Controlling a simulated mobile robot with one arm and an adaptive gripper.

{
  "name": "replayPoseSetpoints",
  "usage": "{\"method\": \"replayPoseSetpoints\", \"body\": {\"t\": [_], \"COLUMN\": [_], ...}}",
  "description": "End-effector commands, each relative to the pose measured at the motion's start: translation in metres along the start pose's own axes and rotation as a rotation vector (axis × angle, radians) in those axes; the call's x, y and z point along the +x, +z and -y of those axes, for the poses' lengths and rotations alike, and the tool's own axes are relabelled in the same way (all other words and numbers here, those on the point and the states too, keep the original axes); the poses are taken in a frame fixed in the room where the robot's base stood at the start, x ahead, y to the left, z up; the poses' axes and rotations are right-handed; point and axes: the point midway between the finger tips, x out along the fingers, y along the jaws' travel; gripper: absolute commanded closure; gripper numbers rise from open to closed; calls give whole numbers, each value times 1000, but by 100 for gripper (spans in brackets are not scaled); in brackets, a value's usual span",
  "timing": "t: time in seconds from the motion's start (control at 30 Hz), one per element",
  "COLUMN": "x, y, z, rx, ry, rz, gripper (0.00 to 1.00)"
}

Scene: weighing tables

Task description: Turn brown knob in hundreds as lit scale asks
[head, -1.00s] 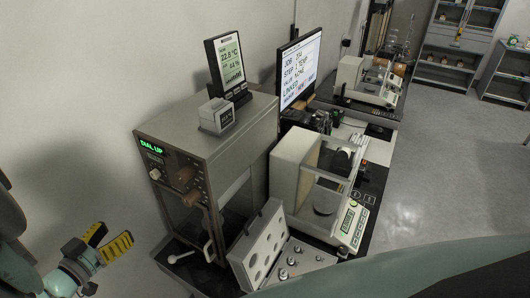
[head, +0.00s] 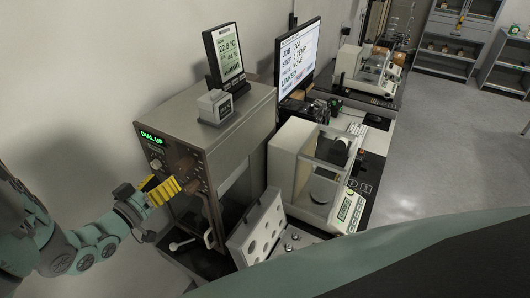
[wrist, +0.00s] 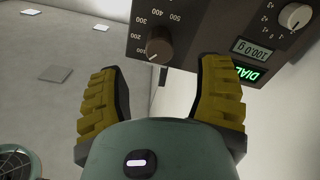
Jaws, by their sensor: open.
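The brown knob (wrist: 160,45) sits on the dark panel in the wrist view, inside an arc of hundreds marks from 100 upward. Its white pointer line is at its lower left, below the 100 mark. A small grey display (wrist: 264,51) reads 100.0 g, and a green lit word DIAL (wrist: 258,75) shows beside it. In the head view the lit sign (head: 152,137) reads DIAL UP. My gripper (wrist: 160,66) is open and empty, its yellow fingers apart, with the knob beyond and between the fingertips. In the head view my gripper (head: 174,185) is in front of the panel.
A pale knob (wrist: 296,16) with small numbers is on the same panel. The grey cabinet (head: 225,135) carries a small display box and a screen. A balance (head: 295,160) and a holed case (head: 258,232) stand to its right.

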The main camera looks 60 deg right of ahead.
Motion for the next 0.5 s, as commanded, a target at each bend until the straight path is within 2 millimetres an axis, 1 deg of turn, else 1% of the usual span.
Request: {"method": "replayPoseSetpoints", "body": {"t": [0.03,0.1,0.17,0.5], "x": [13,28,29,56], "y": [2,2,1,1], "z": [-2,-3,-3,-2], "rx": [1,0,-1,2], "ry": [10,10,4,5], "rz": [5,5,7,5], "gripper": [34,34,34,34]}}
